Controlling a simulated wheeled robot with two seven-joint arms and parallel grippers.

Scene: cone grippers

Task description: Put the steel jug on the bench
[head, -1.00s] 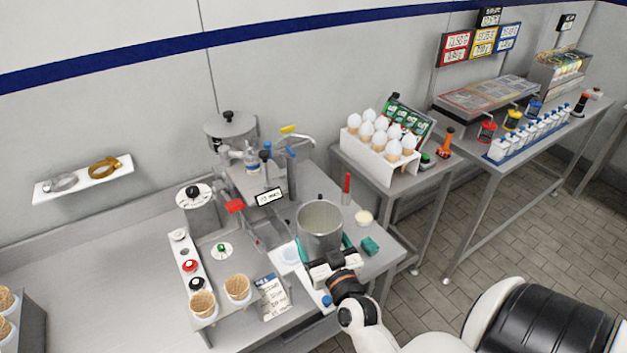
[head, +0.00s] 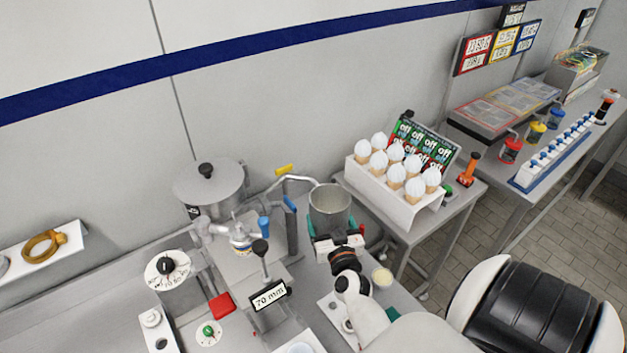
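The steel jug (head: 330,210) is an open, upright grey cylinder, close to the end of a curved metal spout at the back of the steel bench (head: 110,290). My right gripper (head: 338,238) is at its near side, with its fingers around the jug's lower body. The gripper appears shut on the jug and holds it. The jug's base is hidden behind the gripper, so I cannot tell how high it is above the bench. My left gripper is not in view.
A lidded steel pot (head: 210,190) and a machine with a "70 mm" sign (head: 270,295) stand left of the jug. A rack of white-topped cones (head: 395,170) stands on the side table to the right.

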